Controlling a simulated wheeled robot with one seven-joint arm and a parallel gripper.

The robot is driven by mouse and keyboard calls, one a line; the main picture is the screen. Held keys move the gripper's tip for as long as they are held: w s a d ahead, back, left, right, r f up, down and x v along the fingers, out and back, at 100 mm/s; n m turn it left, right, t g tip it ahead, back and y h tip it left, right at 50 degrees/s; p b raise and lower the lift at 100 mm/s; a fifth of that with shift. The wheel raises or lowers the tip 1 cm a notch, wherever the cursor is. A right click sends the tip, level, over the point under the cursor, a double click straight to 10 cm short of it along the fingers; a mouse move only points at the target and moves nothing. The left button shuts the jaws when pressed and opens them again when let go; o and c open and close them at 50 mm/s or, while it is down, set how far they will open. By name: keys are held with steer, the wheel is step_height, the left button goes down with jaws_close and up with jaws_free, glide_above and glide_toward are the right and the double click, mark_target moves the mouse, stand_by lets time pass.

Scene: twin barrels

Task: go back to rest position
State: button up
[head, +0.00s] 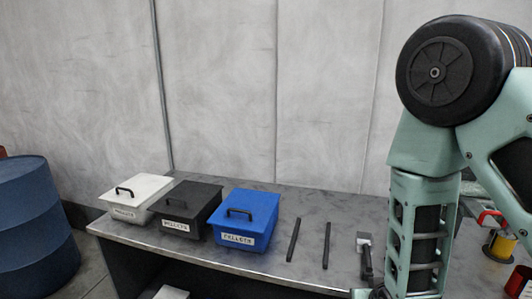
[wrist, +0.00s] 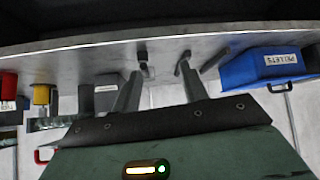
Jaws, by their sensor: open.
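My gripper (wrist: 160,68) is open and empty in the wrist view, its two fingers apart over the grey workbench (wrist: 222,45). In the head view my arm stands at the right and covers part of the workbench (head: 205,255); the gripper's fingers are not clear there. Two dark rods, a left one (head: 293,240) and a right one (head: 326,245), lie apart on the bench. A small tool with a grey head (head: 364,240) and dark handle lies right of them, near my arm. No object is between the fingers.
A white bin (head: 135,198), a black bin (head: 186,209) and a blue bin (head: 241,222), all lidded, stand along the left of the bench. A yellow item (head: 500,245) sits behind my arm. A blue barrel (head: 35,220) stands at the far left. A wall (head: 220,90) is behind.

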steer(key=s+a+r+n+g+y, duration=0.45)
steer(key=s+a+r, duration=0.4)
steer(key=a, duration=0.25)
steer(key=s+r+n+g+h, duration=0.1)
steer(key=s+r+n+g, duration=0.1)
steer(key=s+r, duration=0.2)
steer(key=s+d+r+n+g+h, duration=0.1)
steer(key=s+r+n+g, duration=0.1)
steer(key=s, duration=0.7)
steer(key=shift+s+d+r+h+b, duration=0.15)
steer(key=shift+d+r+h+b, duration=0.2)
steer(key=shift+r, duration=0.55)
